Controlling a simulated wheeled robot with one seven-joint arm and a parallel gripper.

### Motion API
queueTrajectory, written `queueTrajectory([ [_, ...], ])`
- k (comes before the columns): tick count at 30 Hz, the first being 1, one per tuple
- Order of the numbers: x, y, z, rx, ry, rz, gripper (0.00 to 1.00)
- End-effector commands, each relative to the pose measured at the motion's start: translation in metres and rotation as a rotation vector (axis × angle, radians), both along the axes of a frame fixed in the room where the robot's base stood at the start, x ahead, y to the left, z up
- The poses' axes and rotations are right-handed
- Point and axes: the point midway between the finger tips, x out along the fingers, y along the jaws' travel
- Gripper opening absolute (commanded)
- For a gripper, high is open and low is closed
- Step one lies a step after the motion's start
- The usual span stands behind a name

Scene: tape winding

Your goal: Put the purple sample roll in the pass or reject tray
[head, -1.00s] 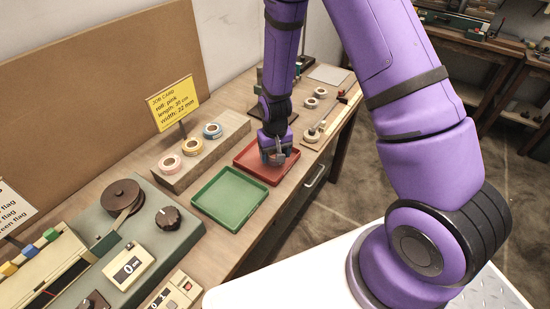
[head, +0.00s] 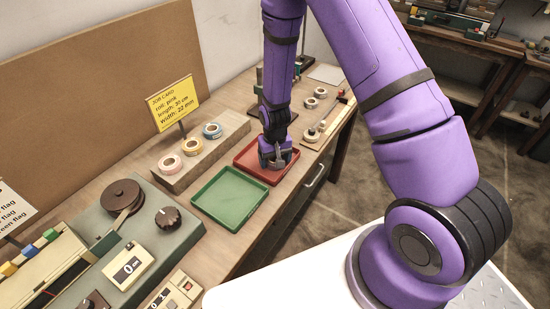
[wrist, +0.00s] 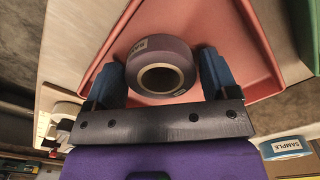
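The purple sample roll (wrist: 140,60), a dull dark purple ring with a white SAMPLE label, lies flat between the two blue fingers of my gripper (wrist: 162,75) in the wrist view. In the head view my gripper (head: 277,160) is low over the red tray (head: 247,173), and the roll is not clearly visible there. The green tray (head: 243,223) is empty, nearer on the left.
The winding machine (head: 155,255) is at the lower left. More white rolls (head: 312,135) lie beyond the red tray, near the table edge.

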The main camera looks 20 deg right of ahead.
Motion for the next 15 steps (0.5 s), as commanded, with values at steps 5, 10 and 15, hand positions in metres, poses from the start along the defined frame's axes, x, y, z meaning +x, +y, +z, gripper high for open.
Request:
queueTrajectory([
  [5,0.0,0.0,0.0,0.0,0.0,0.0,0.79],
  [10,0.0,0.0,0.005,0.0,0.0,0.0,0.79],
  [15,0.001,0.0,0.027,0.0,-0.003,0.0,0.79],
])
